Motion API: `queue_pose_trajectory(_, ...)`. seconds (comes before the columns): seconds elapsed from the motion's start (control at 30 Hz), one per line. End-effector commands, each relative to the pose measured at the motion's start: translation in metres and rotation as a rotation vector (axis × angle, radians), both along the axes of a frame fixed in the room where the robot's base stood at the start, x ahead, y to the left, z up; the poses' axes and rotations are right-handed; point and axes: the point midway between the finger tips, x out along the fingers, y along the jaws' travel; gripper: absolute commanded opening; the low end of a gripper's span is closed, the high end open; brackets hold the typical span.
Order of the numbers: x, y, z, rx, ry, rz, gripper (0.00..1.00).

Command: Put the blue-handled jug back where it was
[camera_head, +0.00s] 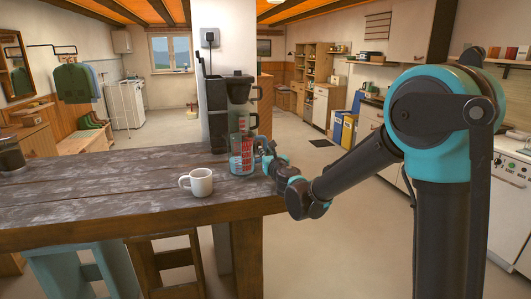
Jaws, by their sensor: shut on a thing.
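The jug (243,157) stands upright at the right end of the dark wooden table (115,185). It is clear, with red markings and blue parts. My gripper (263,161) is at the right side of the jug, shut on it around the handle area. The fingers are small in the picture and partly hide the handle. I cannot tell whether the jug's base touches the table or is just above it.
A white mug (198,182) stands on the table, left of and nearer than the jug. A black coffee maker (216,103) and a dark-topped glass vessel (238,92) stand behind the jug. A dark pot (10,155) is at the far left. The table's middle is clear.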

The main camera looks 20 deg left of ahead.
Motion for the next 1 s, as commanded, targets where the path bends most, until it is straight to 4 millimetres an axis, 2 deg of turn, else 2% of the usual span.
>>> queue_pose_trajectory(0.33, 0.0, 0.0, -0.003, 0.001, 0.001, 0.0, 0.0)
queue_pose_trajectory(0.37, 0.0, 0.0, -0.003, 0.0, 0.0, 0.0, 0.15)
queue_pose_trajectory(0.53, 0.0, 0.0, -0.003, 0.0, 0.0, 0.0, 0.35)
queue_pose_trajectory(0.87, 0.0, 0.0, 0.0, 0.0, 0.0, 0.0, 0.35)
queue_pose_trajectory(1.0, -0.015, -0.009, 0.0, 0.0, 0.0, 0.0, 0.35)
